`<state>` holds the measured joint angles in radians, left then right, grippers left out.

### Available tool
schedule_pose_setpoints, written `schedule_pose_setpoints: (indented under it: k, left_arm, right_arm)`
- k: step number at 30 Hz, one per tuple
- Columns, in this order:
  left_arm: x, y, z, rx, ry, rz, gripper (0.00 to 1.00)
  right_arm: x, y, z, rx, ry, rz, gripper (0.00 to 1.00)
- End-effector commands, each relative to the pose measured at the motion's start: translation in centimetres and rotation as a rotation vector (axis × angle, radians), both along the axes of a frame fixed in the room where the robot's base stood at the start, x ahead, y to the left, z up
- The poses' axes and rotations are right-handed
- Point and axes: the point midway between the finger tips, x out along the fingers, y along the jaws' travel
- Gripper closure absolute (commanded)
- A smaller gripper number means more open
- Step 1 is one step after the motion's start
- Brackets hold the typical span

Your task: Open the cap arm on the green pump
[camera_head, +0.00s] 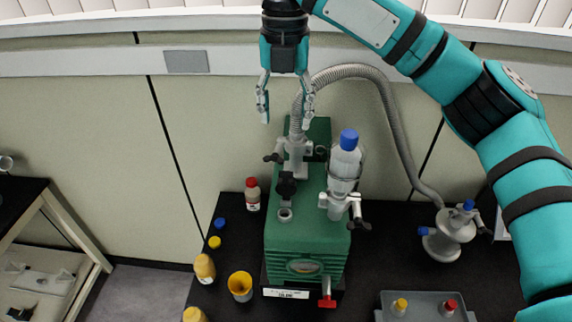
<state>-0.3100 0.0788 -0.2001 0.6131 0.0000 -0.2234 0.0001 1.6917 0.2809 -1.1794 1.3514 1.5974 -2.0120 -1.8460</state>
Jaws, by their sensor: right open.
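The green pump (307,234) stands on the black table, with a grey hose rising from the metal fitting (296,152) on its top. A dark knob (286,186) and a small open-looking metal ring (285,214) sit on its top left. Black-handled clamps show beside the fitting (272,158) and at the foot of the clear bottle (358,216). I cannot tell for sure which part is the cap arm. My right gripper (286,118) is open, pointing down over the pump's rear, its right finger overlapping the hose in view. My left gripper is out of view.
The clear blue-capped bottle (344,165) stands upright on the pump's right side. The grey hose (390,120) arches right to a metal trap (449,236). Small bottles, loose caps and a yellow cup (240,286) stand left; a grey tray (425,311) lies front right.

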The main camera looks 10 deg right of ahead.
Motion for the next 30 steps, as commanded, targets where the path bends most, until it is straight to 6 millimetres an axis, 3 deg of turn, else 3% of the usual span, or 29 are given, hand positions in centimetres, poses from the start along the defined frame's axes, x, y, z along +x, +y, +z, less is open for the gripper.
schedule_pose_setpoints:
  k: [6,16,21,30]
  left_arm:
    - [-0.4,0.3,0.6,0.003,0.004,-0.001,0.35]
    - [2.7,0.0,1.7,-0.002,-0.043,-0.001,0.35]
    - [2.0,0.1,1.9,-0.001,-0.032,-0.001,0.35]
    - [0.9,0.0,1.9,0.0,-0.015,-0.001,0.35]
  right_arm:
    - [0.0,0.0,-5.0,0.002,0.006,0.002,0.48]
    - [0.0,0.1,-11.6,0.003,0.004,0.001,0.48]
    - [0.1,0.1,-13.4,0.003,0.001,0.001,0.48]
    - [0.1,0.0,-14.1,0.003,-0.002,0.0,0.48]
